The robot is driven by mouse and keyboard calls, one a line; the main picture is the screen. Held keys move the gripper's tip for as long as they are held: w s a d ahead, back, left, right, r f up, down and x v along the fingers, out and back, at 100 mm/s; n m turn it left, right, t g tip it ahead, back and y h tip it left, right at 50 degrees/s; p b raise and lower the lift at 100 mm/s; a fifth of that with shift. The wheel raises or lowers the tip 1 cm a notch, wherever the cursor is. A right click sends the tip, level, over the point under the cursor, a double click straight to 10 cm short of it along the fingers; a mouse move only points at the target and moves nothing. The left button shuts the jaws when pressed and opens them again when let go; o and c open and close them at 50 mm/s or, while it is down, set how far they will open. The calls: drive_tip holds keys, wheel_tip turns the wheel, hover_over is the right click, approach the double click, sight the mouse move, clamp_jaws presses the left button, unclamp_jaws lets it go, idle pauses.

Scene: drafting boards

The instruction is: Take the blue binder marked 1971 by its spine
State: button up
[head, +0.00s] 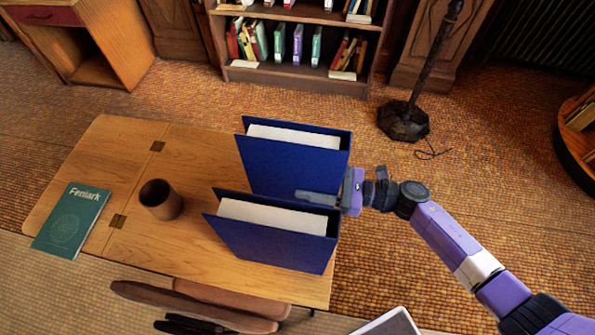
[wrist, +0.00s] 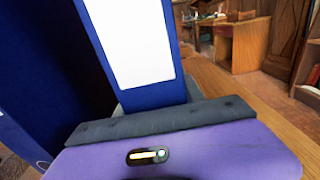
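Two blue binders stand upright on the wooden table, the far binder (head: 288,165) behind the near binder (head: 268,243). No 1971 mark can be read on either. My gripper (head: 320,198) is at the right end of the far binder, low on its spine, with one finger along its near cover. In the wrist view, the spine (wrist: 160,88) has a blank-looking white label and sits between my fingers, which border it closely on both sides. My gripper looks shut on it. The near binder (wrist: 38,80) fills the left of the wrist view.
The wooden table (head: 195,262) also holds a brown cup (head: 160,200) and a green book (head: 72,220) to the left. A chair (head: 200,303) stands at the near edge. A bookcase (head: 295,78) and a dark lamp stand (head: 403,120) are beyond the table.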

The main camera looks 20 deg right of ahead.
clamp_jaws()
drive_tip(key=shift+r, duration=0.1)
